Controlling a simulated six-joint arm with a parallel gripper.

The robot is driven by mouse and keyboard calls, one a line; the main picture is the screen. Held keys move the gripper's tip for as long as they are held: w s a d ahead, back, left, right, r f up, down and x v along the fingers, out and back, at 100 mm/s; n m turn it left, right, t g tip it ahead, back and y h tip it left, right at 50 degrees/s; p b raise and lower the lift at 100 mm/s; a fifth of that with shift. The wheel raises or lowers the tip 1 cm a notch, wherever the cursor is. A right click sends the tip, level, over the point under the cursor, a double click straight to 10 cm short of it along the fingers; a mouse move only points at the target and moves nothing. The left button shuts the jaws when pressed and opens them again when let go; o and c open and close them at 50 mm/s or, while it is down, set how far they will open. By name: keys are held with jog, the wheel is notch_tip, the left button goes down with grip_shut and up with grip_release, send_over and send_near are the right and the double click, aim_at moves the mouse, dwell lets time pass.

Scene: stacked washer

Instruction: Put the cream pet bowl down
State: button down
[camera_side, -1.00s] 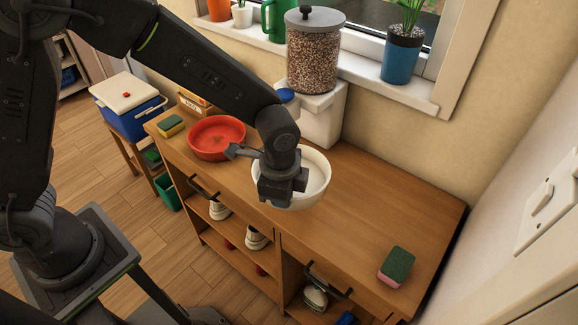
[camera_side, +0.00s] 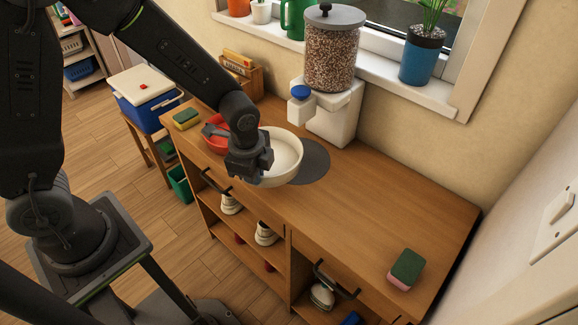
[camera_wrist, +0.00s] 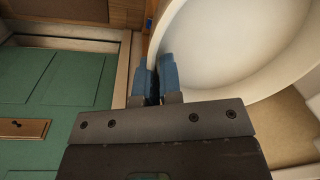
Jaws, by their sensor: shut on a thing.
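The cream pet bowl (camera_side: 286,152) is a wide round bowl with a pale inside, over the wooden cabinet top (camera_side: 372,201). My gripper (camera_side: 248,176) is shut on its near-left rim. In the wrist view the blue-grey fingers (camera_wrist: 156,78) pinch the rim, and the bowl (camera_wrist: 236,42) fills the upper right. A dark round mat (camera_side: 316,162) shows on the cabinet top just right of the bowl. I cannot tell whether the bowl's base touches the wood; my gripper hides part of its near side.
A kibble dispenser (camera_side: 331,58) stands behind. A yellow-green sponge (camera_side: 186,119) is at the left end, a green-pink sponge (camera_side: 405,269) at the right. The cabinet top between mat and right sponge is clear.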

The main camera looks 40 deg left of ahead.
aim_at(287, 157)
jog(key=w, duration=1)
jog(key=shift+w, duration=0.1)
jog(key=shift+w+f, duration=0.25)
jog(key=shift+f, duration=0.8)
jog(key=shift+w+f, duration=0.2)
jog(key=shift+f, duration=2.25)
jog(key=c, duration=1.3)
grip_release()
jog(key=shift+f, duration=0.15)
